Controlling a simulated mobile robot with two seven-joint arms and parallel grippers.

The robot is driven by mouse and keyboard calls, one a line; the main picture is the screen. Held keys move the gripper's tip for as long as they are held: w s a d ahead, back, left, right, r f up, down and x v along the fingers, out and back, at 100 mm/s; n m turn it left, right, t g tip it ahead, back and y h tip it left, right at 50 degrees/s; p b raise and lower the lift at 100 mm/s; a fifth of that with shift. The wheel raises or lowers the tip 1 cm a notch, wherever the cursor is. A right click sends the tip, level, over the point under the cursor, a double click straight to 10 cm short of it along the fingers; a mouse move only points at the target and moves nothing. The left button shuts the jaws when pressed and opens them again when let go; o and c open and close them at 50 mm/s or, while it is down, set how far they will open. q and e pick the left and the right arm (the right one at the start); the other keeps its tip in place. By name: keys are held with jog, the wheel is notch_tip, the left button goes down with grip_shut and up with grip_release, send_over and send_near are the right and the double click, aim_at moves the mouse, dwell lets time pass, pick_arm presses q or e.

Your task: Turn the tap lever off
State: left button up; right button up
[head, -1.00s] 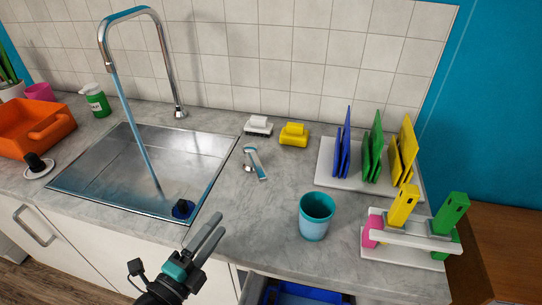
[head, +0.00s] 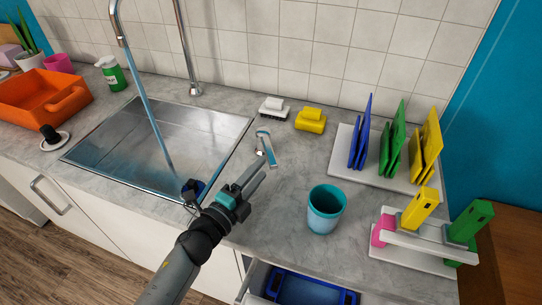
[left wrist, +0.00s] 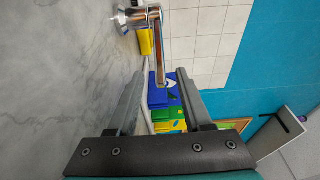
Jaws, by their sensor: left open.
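The tap lever (head: 266,147) is a small chrome handle on the counter right of the sink. A blue stream of water (head: 148,105) runs from the tall chrome tap (head: 186,50) into the steel sink (head: 118,140). My left gripper (head: 260,171) is open, just in front of the lever, its fingers pointing at it. In the left wrist view the lever (left wrist: 158,40) stands ahead, its near end showing between the two fingertips (left wrist: 160,77). I cannot tell whether a finger touches it. My right gripper is not in view.
A teal cup (head: 325,212) stands right of the gripper. A rack with coloured boards (head: 345,180) is at the right. An open drawer (head: 300,286) is below the counter.

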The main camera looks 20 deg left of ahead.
aim_at(271, 155)
pick_arm(q)
jog(key=shift+x, duration=3.05)
grip_shut()
